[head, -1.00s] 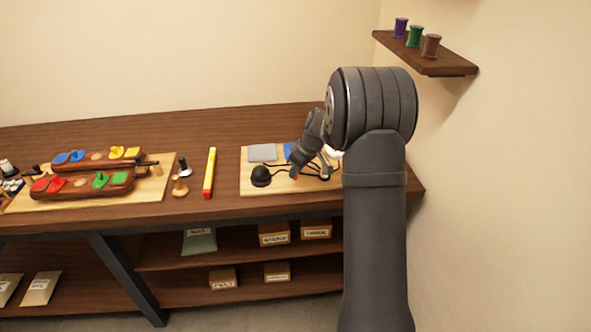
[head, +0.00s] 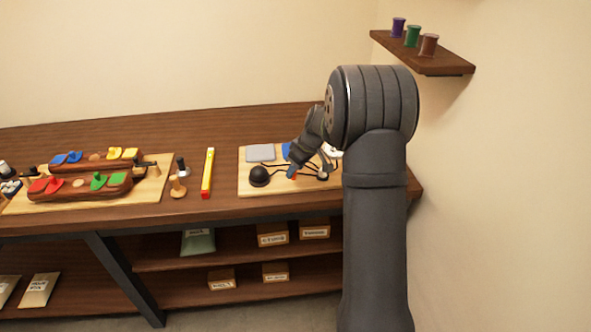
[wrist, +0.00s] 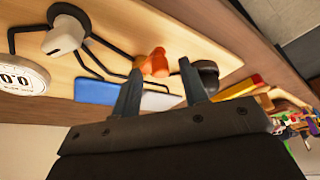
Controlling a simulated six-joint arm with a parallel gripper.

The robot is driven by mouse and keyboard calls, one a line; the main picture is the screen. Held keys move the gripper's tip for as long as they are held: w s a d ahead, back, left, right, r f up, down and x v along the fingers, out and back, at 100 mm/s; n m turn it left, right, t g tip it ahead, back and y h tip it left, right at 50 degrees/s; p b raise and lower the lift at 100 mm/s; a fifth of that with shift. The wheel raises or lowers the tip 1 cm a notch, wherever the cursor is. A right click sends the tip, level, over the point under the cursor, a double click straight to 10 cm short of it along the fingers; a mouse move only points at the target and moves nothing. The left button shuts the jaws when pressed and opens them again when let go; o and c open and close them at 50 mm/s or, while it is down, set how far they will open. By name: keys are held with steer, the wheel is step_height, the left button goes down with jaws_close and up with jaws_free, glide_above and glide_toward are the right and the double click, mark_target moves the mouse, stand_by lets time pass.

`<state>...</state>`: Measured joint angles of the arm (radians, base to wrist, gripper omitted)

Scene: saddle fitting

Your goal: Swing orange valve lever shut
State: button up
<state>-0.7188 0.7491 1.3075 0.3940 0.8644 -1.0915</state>
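The orange valve lever (wrist: 153,63) is in the wrist view, just ahead of and between my fingertips; I cannot tell whether they touch it. In the head view only a small orange-red bit of it (head: 292,173) shows below my gripper (head: 294,168). My gripper (wrist: 161,67) has its two fingers spread apart, with nothing clearly held. The lever sits by dark tubing (wrist: 95,57) on a pale wooden board (head: 247,185). The lever's far end and pivot are not clear.
A black dome (head: 259,176) is left of the lever. A grey pad (head: 261,153) and a blue pad (wrist: 97,91) lie close by. A white round gauge (wrist: 20,76) and a pale knob (wrist: 64,37) are on the other side. A yellow-and-red bar (head: 208,172) lies left of the board.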

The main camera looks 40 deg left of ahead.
steer(key=v, duration=1.6)
steer(key=shift+d+r, duration=0.15)
steer(key=shift+r, duration=0.05)
steer(key=x, duration=1.7)
steer(key=shift+f, duration=0.2)
steer(key=shift+r, duration=0.1)
steer(key=shift+s+a+m, duration=0.3)
steer(key=shift+a+m, duration=0.05)
steer(key=shift+m, duration=0.25)
steer(key=shift+s+a+m+t, duration=0.15)
steer(key=shift+a+m+t, duration=0.15)
steer(key=shift+m, duration=0.4)
steer(key=shift+s+a+m+t, duration=0.2)
steer(key=shift+m+t, duration=0.2)
steer(key=shift+m, duration=0.3)
